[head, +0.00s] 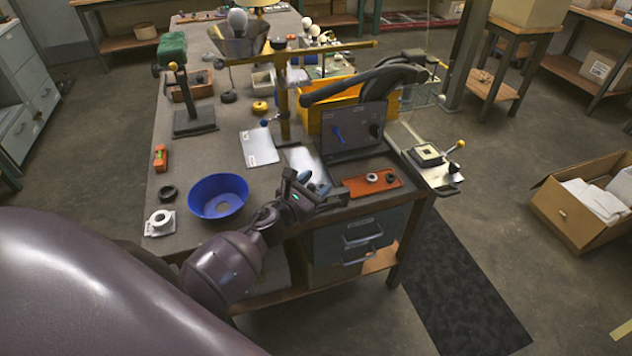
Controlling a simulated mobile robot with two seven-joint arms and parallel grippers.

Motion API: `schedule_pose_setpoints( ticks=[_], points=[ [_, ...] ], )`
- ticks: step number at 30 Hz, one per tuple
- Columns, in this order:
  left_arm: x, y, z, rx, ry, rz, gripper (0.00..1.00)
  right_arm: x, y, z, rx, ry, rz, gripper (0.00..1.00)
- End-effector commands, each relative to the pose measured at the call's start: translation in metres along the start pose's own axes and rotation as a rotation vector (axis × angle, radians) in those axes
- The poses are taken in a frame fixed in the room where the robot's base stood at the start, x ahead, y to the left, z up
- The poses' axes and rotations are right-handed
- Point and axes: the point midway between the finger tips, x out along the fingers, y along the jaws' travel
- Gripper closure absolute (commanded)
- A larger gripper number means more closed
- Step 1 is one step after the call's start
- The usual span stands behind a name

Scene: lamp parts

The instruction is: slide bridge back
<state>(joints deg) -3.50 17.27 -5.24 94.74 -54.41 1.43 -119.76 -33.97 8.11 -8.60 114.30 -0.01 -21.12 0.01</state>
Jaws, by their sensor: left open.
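A yellow stand (282,90) rises from the middle of the workbench and carries a long yellow crossbar (335,47). This looks like the bridge, but I cannot tell for certain. My left gripper (330,197) is open over the bench's front edge, in front of the stand and apart from it. It is near an orange tray (372,183) with small rings on it. No held object shows in it, though its fingers are small and dark here. My right gripper is out of view.
A blue bowl (218,197) stands left of my gripper. A dark upright panel (352,130), a yellow bin (310,108) and a black curved lever machine (375,78) crowd the right side. A metal plate (432,168) sits at the right corner. A green-topped stand (190,110) is at left.

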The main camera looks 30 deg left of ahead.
Motion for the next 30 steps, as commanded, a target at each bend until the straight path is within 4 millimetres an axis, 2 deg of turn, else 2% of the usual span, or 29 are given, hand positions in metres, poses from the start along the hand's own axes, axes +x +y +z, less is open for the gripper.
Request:
schedule_pose_setpoints(
  ticks=[12, 22, 27, 30],
  points=[
    [0.006, 0.000, 0.000, 0.000, 0.000, 0.000, 0.49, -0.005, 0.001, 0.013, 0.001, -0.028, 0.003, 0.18],
    [0.006, 0.000, 0.000, 0.000, 0.000, 0.000, 1.00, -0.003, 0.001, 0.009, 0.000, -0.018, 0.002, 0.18],
    [0.006, 0.001, 0.000, 0.001, 0.000, 0.000, 1.00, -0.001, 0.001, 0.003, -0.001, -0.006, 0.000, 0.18],
    [0.011, 0.007, -0.003, 0.004, -0.001, -0.001, 1.00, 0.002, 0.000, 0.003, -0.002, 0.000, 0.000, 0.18]
  ],
)
